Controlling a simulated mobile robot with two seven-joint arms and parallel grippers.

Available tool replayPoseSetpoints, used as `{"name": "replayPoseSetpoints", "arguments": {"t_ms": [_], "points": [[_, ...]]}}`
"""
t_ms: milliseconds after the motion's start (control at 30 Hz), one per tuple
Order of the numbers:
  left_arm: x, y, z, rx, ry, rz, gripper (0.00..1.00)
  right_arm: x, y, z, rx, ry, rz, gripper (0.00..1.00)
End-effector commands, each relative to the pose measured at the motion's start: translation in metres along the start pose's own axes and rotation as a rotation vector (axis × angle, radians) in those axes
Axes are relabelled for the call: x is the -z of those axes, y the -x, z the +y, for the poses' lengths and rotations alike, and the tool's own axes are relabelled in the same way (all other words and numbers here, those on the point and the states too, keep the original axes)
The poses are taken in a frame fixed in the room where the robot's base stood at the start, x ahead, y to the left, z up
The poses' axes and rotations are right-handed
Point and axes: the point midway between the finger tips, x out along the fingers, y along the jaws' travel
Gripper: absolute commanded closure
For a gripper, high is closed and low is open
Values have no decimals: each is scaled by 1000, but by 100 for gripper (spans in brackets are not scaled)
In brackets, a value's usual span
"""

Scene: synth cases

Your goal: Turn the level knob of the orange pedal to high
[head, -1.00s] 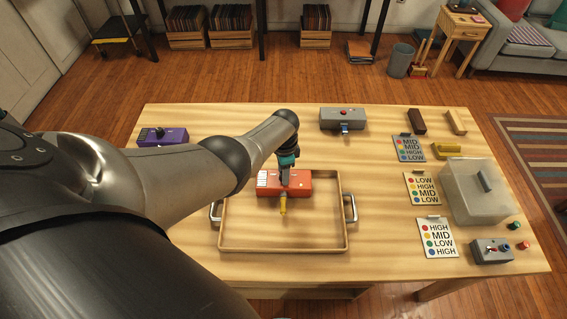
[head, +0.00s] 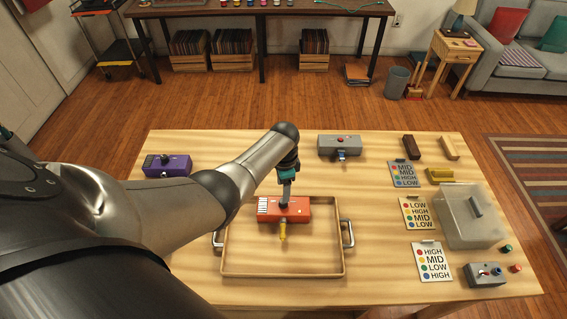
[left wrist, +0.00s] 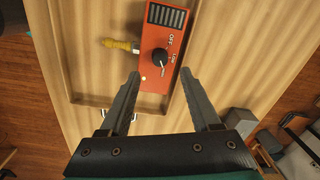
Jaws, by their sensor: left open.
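The orange pedal (head: 269,208) lies in the shallow wooden tray (head: 223,260), near its far side, with a yellow plug (head: 283,231) at its near side. In the left wrist view the pedal (left wrist: 155,83) shows a black knob (left wrist: 160,58) with printed labels; OFF and LOW are partly readable. The knob's pointer is too small to read surely. My left gripper (head: 284,203) is over the pedal, pointing down. In the left wrist view its open fingers (left wrist: 160,73) are apart and empty, with the knob ahead between the fingertips. In the head view the gripper hides the knob. My right gripper is not in view.
A purple pedal (head: 167,166) stands at the far left and a grey pedal (head: 340,146) at the back. Label cards (head: 416,213), a clear-lidded box (head: 466,217) and a grey switch box (head: 485,275) stand at the right. The tray has metal side handles (head: 347,233).

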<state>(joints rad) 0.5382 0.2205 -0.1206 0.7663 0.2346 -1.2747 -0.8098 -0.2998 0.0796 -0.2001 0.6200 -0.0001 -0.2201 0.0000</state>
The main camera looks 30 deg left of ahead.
Motion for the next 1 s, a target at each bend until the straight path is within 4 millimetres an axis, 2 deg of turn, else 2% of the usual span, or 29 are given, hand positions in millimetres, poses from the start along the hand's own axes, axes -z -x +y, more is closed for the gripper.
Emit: {"name": "replayPoseSetpoints", "arguments": {"t_ms": [33,200,433,600,1000], "points": [[-1,14,0,1,-1,0,36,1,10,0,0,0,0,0],[0,42,0,2,-2,1,36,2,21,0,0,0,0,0],[0,70,0,2,-1,-1,36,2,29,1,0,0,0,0],[0,79,0,0,-1,-1,36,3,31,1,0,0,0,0],[0,80,0,-1,-1,-2,36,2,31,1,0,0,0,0]]}}
